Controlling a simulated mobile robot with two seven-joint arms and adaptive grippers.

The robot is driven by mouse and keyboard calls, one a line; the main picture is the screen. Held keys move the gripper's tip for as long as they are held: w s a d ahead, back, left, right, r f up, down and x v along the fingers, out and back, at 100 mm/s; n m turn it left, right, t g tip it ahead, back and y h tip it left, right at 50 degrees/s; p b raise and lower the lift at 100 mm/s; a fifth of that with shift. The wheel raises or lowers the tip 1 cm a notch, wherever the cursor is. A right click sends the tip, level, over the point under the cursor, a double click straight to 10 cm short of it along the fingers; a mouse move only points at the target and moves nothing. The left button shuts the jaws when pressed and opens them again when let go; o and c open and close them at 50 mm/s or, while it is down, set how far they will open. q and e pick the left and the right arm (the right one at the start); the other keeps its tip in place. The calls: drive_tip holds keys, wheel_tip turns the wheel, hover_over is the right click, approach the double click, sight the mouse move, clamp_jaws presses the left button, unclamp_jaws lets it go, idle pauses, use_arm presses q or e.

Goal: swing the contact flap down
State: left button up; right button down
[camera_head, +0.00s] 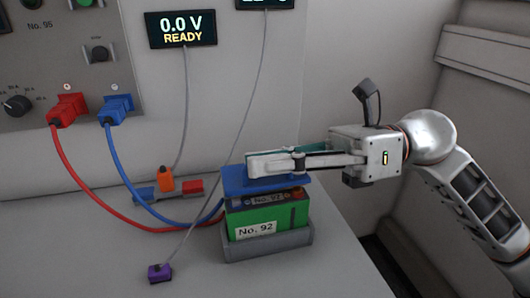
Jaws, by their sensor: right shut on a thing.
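A green battery (262,220) with a "No. 92" label stands in a grey cradle (268,247) on the bench. The blue contact flap (236,182) lies over the battery's top, close to level; a strip of the battery's dark top face shows below its front edge. I cannot tell whether the flap touches the battery. My right gripper (262,163) reaches in from the right, level, its fingers at the flap's upper side. It is shut on the flap; the fingers hide part of it. My left gripper is not in view.
A red plug (68,110) and a blue plug (115,109) sit in the panel, with cables running to the bench. The display (181,30) reads 0.0 V READY. The bench front is mostly clear.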

drive_tip(key=shift+s+f+n, duration=0.3)
drive_tip(key=shift+f+n, duration=0.2)
drive_tip(key=shift+f, duration=0.1)
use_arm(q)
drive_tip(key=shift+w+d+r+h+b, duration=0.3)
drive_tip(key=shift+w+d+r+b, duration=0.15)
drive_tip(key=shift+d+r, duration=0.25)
use_arm(e)
drive_tip(key=shift+s+f+n, duration=0.1)
drive_tip(key=shift+n, duration=0.2)
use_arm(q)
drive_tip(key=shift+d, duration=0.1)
use_arm(e)
drive_tip(key=c, duration=2.2)
unclamp_jaws()
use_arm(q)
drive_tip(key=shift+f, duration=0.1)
use_arm(e)
drive_tip(key=shift+d, duration=0.15)
